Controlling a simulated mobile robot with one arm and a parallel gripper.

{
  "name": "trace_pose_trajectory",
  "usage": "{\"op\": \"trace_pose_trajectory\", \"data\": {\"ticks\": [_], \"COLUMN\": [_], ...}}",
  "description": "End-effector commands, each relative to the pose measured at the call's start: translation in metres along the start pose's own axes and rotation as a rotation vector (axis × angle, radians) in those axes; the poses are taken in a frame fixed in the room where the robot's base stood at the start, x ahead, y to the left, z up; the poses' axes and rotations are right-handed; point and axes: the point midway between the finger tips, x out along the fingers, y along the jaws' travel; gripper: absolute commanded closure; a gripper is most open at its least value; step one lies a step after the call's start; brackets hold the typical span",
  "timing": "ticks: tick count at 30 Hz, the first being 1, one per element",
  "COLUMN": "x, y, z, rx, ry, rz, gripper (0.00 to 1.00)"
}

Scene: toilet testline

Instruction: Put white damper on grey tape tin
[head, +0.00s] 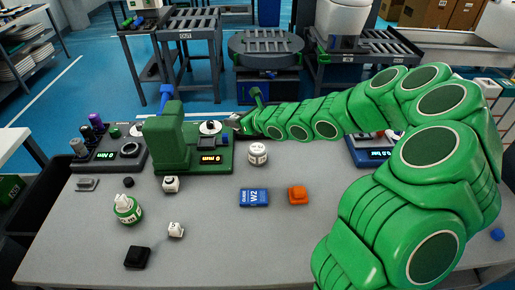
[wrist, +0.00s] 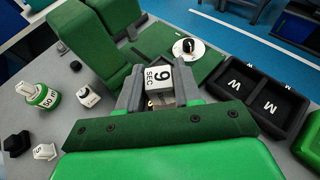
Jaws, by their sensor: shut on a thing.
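My gripper (wrist: 158,92) is shut on a white block marked 9 SEC (wrist: 158,76). It may be the white damper, but I cannot tell for certain. In the head view my gripper (head: 236,122) is at the back of the table, right of the green machine, and its fingers are hardly visible. A pale round tin (head: 258,153) with dark marks stands just in front of it. A flat grey piece (head: 87,184) lies at the far left. I cannot tell which is the grey tape tin. Neither is clearly visible in the wrist view.
The green machine (head: 170,140) carries a white disc (head: 210,127). A black tray marked W and M (wrist: 260,92) is beside my gripper. The front middle is clear.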

Motion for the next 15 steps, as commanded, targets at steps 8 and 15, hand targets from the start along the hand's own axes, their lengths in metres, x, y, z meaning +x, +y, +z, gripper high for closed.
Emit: {"op": "trace_pose_trajectory", "data": {"ticks": [8, 15], "x": [-0.029, -0.034], "y": [-0.046, -0.056], "z": [-0.036, -0.051], "rx": [0.031, 0.038], "ry": [-0.002, 0.001], "rz": [-0.072, -0.088], "gripper": [0.96, 0.96]}}
